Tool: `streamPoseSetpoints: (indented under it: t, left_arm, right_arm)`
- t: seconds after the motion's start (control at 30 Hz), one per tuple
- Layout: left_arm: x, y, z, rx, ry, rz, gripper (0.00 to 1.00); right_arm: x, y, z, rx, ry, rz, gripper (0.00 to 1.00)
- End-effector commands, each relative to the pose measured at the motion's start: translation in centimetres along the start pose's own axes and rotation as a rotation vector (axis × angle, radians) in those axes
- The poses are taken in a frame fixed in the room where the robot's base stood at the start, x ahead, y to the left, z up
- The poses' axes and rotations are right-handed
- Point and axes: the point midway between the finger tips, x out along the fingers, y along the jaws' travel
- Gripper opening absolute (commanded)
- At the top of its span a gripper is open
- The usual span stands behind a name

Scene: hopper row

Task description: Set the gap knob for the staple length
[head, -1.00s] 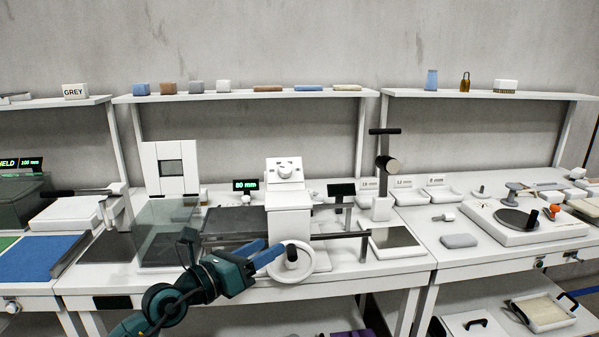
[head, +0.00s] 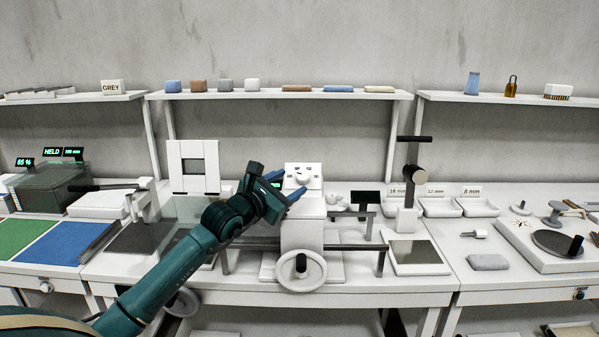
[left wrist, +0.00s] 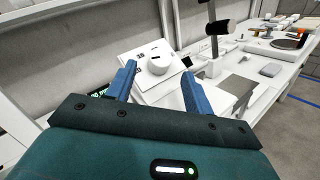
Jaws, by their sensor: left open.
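The white gap knob (head: 302,174) sits on the sloped top face of the white machine (head: 301,235). It also shows in the left wrist view (left wrist: 158,62), with a dark mark on its top. My left gripper (head: 287,184) is open, its blue fingers just left of the knob in the head view. In the left wrist view the fingers (left wrist: 158,72) appear on either side of the knob; I cannot tell whether they touch it. The small green-lit display (left wrist: 98,90) is mostly hidden behind my gripper, so its reading is not legible. My right gripper is not in view.
A handwheel (head: 301,270) is on the machine's front. A dark display (head: 365,197) and a post with a black handle (head: 409,170) stand to the right. Labelled white trays (head: 440,208) sit farther right. A shelf (head: 280,96) with several small blocks runs behind.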

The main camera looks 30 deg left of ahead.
Motion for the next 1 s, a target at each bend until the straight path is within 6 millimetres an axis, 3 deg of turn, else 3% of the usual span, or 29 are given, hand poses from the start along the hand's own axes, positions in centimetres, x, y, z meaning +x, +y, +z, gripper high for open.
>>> streamPoseSetpoints:
  t: [0.1,0.3,0.7,1.0]
  left_arm:
    - [2.2,0.2,0.3,-0.002,-0.001,0.001,0.52]
    - [4.3,0.0,0.1,-0.002,0.0,0.0,0.52]
    - [4.9,-0.1,0.0,-0.001,-0.001,0.0,0.52]
    - [4.9,-0.1,0.0,-0.002,-0.001,0.0,0.28]
  right_arm:
    - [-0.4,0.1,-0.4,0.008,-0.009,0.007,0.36]
    - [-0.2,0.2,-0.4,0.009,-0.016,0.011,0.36]
    - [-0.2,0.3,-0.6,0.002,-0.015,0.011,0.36]
    - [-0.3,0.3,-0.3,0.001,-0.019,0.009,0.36]
